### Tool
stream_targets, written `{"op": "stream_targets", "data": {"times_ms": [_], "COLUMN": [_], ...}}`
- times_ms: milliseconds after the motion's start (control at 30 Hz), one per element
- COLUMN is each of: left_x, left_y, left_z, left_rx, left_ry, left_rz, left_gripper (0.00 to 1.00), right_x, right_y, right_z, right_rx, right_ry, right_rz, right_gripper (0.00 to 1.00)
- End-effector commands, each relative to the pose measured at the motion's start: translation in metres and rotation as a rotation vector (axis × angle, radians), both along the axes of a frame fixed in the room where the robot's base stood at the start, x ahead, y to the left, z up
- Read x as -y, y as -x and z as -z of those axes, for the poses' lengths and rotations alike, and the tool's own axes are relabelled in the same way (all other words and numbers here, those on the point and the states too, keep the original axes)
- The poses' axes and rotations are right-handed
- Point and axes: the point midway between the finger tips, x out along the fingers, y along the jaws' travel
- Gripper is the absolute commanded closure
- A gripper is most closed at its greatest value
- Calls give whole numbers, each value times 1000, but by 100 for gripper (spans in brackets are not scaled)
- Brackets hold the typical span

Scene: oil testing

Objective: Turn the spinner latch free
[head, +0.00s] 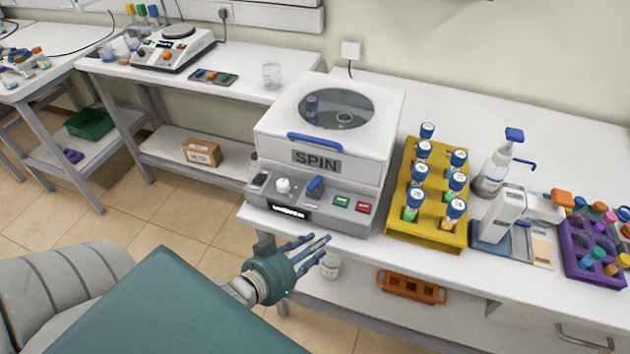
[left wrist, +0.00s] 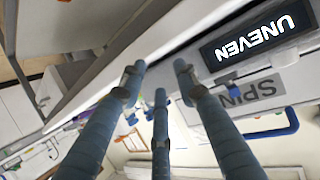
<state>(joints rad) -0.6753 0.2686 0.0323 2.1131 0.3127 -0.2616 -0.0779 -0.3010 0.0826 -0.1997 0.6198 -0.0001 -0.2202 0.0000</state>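The spinner (head: 270,150) is a white box with a round window in its closed lid, a blue lid handle (head: 315,142) and a SPIN label. Its front panel carries a small blue lever (head: 315,187), which looks like the latch, a white knob (head: 283,185), and green and red buttons. The panel display (head: 290,211) reads UNEVEN in the left wrist view (left wrist: 255,38). My left gripper (head: 318,250) is open and empty, in front of and below the panel, apart from it. Its spread blue fingers also show in the left wrist view (left wrist: 160,85). My right gripper is out of view.
A yellow rack (head: 398,228) of blue-capped tubes stands just right of the spinner. A pump bottle (head: 492,172) and a purple rack (head: 568,262) are farther right.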

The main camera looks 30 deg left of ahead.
Motion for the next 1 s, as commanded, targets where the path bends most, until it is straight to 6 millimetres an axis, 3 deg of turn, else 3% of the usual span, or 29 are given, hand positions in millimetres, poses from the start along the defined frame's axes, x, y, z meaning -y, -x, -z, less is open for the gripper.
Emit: {"op": "stream_targets", "data": {"times_ms": [200, 333, 567, 1000], "left_x": [-51, -69, -75, -73], "left_y": [-7, -5, -19, -96], "left_z": [-48, -66, -75, -75], "left_rx": [279, 372, 408, 404], "left_ry": [17, 20, 21, 20], "left_rz": [-78, -109, -121, -119], "left_gripper": [69, 69, 69, 69], "right_x": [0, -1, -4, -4], "right_y": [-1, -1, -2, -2], "right_z": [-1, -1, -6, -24], "right_rx": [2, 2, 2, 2], "right_ry": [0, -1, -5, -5], "right_rz": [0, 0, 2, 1], "right_gripper": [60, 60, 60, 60]}}
